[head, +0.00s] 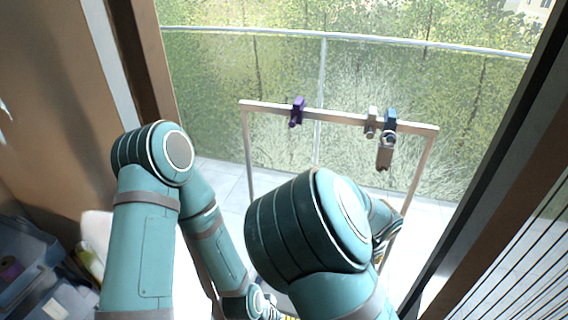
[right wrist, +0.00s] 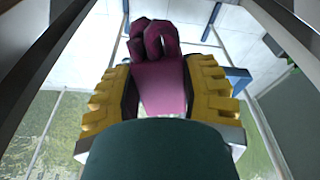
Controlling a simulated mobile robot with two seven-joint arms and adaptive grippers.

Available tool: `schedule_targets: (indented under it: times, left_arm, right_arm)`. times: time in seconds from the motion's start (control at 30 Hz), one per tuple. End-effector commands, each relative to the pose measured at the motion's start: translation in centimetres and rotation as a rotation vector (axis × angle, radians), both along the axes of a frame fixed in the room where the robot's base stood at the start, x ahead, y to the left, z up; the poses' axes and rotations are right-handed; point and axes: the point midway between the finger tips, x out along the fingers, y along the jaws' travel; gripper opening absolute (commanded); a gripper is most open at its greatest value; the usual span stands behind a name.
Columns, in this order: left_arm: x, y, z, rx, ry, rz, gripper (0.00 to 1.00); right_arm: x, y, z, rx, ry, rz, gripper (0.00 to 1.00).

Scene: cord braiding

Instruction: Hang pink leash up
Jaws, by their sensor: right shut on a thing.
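A pink leash (right wrist: 160,85) shows in the right wrist view, with a thick, looped end beyond the fingertips. My right gripper (right wrist: 162,92) is shut on it, with yellow ridged fingers on both sides. In the head view my right forearm hides the leash and most of that gripper. A metal rack (head: 340,118) stands ahead, with a purple clamp (head: 297,111), a pale grey clamp (head: 371,121) and a blue clamp (head: 390,121) on its top bar. A brownish piece (head: 384,156) hangs below the blue clamp. My left gripper (head: 284,316) is barely visible at the bottom edge.
A glass balcony with a curved rail (head: 330,37) lies behind the rack, with greenery beyond. Blue bins (head: 35,260) with items sit at the lower left. The top bar is clear between the purple and grey clamps.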

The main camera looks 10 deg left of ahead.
Motion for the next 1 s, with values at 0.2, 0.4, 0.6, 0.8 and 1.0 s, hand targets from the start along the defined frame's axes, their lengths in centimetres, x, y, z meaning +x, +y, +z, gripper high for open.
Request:
schedule_targets:
  times: [0.2,0.4,0.6,0.8,1.0]
  left_arm:
    - [0.1,0.0,-0.2,0.0,-0.001,-0.001,1.0]
    - [0.1,0.0,-0.3,0.0,-0.002,0.0,1.0]
    - [0.1,0.0,-0.3,0.0,-0.002,0.0,1.0]
    - [0.1,0.0,-0.4,0.0,-0.002,0.0,1.0]
    - [0.1,0.0,-0.4,0.0,-0.003,0.0,1.0]
  right_arm:
    - [6.7,9.7,2.7,0.098,-0.232,0.218,0.05]
    - [10.8,15.8,6.0,0.207,-0.437,0.319,0.05]
    - [12.6,18.7,7.9,0.264,-0.555,0.34,0.05]
    - [13.8,20.8,9.5,0.305,-0.658,0.334,0.05]
    - [15.1,22.5,11.4,0.342,-0.78,0.291,0.05]
